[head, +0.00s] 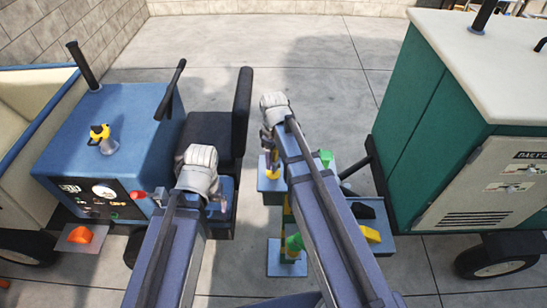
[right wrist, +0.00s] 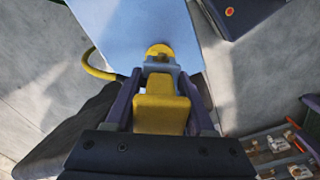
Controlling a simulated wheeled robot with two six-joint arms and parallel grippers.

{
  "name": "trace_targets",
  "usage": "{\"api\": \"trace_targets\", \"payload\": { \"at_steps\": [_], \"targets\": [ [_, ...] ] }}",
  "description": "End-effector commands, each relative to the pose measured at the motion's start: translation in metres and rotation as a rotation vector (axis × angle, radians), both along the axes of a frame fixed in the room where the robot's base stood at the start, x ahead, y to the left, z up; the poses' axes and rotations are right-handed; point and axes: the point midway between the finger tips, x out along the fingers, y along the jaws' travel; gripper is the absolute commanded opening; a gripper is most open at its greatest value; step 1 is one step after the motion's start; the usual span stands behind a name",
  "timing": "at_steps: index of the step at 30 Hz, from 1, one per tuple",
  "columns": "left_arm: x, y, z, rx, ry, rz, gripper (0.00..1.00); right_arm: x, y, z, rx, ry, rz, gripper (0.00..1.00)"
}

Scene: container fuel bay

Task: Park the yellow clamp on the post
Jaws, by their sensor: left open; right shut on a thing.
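The yellow clamp (right wrist: 160,108) is between the fingers of my right gripper (right wrist: 162,88) in the right wrist view. In the head view my right gripper (head: 268,150) is over a small blue platform (head: 270,187), with a bit of yellow showing below it. A round yellow end (right wrist: 159,50) shows just beyond the fingertips in the right wrist view, against a pale blue surface (right wrist: 135,22); I cannot tell whether it is the post or part of the clamp. My left gripper (head: 217,204) is open and empty beside the dark seat.
A blue cart (head: 70,150) with a yellow-and-black item (head: 100,133) on top stands at the left. A green cabinet (head: 400,110) stands at the right. A tray (head: 395,243) with black and yellow items lies between.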

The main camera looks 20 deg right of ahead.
Motion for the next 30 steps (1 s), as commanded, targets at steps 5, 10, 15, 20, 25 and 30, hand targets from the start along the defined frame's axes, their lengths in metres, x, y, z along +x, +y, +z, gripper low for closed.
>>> {"api": "trace_targets", "payload": {
  "at_steps": [5,10,15,20,25,30],
  "targets": [
    [0.0,0.0,0.0,0.0,0.0,0.0,0.93,0.0,0.0,0.0,0.0,0.0,0.0,0.0],
    [0.0,0.0,0.0,0.0,0.0,0.0,0.93,0.0,0.0,0.0,0.0,0.0,0.0,0.0],
    [0.0,0.0,-0.003,0.0,0.0,0.0,0.93,0.0,0.0,-0.003,0.0,0.0,0.0,0.0],
    [0.0,0.0,-0.008,0.0,0.0,0.0,0.93,0.0,0.0,-0.008,0.0,0.0,0.0,0.0],
    [0.0,0.0,-0.012,0.0,0.0,0.0,0.93,0.0,0.0,-0.012,0.0,0.0,0.0,0.0],
    [0.0,0.0,-0.017,0.0,0.0,0.0,0.93,0.0,0.0,-0.017,0.0,0.0,0.0,0.0]
  ]
}}
